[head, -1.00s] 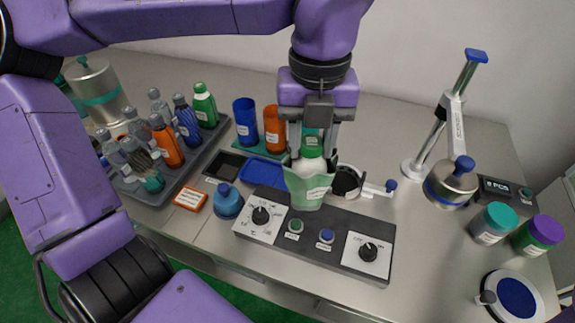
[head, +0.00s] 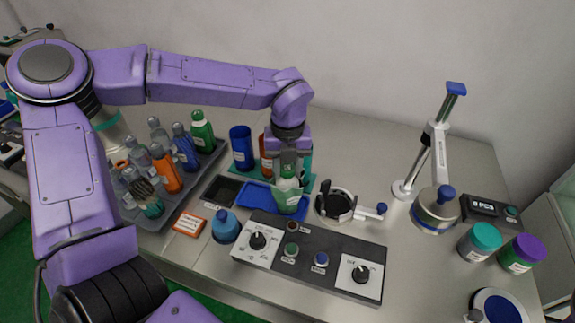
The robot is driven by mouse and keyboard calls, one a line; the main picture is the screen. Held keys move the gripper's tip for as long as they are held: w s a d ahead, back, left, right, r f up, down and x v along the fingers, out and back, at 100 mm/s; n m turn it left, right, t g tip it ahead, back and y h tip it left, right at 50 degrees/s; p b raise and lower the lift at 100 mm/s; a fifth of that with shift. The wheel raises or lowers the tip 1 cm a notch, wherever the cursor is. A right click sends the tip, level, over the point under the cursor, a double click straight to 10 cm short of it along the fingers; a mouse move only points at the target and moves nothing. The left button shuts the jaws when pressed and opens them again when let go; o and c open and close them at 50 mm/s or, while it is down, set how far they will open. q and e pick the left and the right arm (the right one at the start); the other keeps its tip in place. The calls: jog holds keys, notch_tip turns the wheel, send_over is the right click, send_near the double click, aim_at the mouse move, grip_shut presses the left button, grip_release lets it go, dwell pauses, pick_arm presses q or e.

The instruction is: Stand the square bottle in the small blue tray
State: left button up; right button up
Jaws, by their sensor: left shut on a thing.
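The square bottle (head: 287,200) is pale green with a label and stands upright, its neck hidden by my fingers. My left gripper (head: 289,172) comes down from above and is shut on its upper part. The small blue tray (head: 256,194) lies flat on the table behind the control panel. The bottle is over the right part of this tray; I cannot tell whether its base touches the tray floor. My right gripper is not in view.
The control panel (head: 309,253) is in front of the tray, with a black ring holder (head: 336,205) to the right. A blue cup (head: 241,147) and an orange cup (head: 266,155) stand behind. A grey tray (head: 176,205) of several bottles is left, a lever press (head: 436,208) right.

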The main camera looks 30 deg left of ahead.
pick_arm(q)
jog(key=shift+f, duration=0.2)
jog(key=o, duration=1)
jog(key=shift+r, duration=0.1)
notch_tip(320, 180, up, 12)
jog(key=shift+r, duration=0.1)
